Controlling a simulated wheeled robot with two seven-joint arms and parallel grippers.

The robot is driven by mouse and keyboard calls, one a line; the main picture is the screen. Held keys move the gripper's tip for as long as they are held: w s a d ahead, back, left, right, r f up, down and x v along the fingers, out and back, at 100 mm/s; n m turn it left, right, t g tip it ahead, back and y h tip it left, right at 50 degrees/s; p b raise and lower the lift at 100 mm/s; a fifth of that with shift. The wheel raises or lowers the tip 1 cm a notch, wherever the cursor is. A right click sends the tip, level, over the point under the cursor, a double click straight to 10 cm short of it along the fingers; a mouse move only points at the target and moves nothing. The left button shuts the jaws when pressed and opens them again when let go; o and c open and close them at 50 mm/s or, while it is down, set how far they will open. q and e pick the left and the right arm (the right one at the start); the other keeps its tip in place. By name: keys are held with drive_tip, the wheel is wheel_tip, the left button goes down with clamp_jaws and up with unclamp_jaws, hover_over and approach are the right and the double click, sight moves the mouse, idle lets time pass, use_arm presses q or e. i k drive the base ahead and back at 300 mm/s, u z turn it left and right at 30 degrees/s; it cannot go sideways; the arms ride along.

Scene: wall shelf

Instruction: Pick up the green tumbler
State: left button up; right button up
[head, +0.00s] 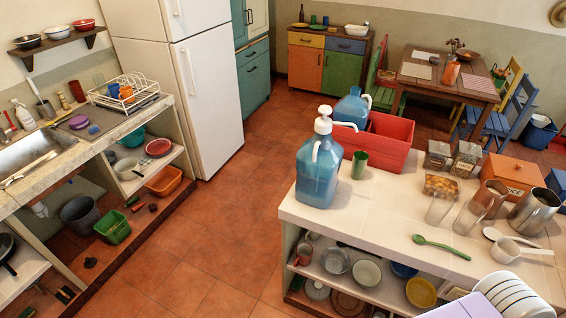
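A small dark green tumbler (359,165) stands upright on the white tiled island counter (393,222). It is just right of the large blue water jug (318,172) with a white pump top, and in front of the red crate (378,142). A small gap shows between it and the jug. Its front and rim are in plain view. A smaller green cup (313,20) also stands far off on the colourful cabinet.
Clear jars (467,159), metal pitchers (533,210), a green spoon (441,247) and stacked plates (512,297) occupy the counter's right side. The counter in front of the tumbler is clear. Open red tile floor (215,222) lies left of the island.

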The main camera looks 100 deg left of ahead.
sight(360, 158)
drive_tip(key=u, duration=1.95)
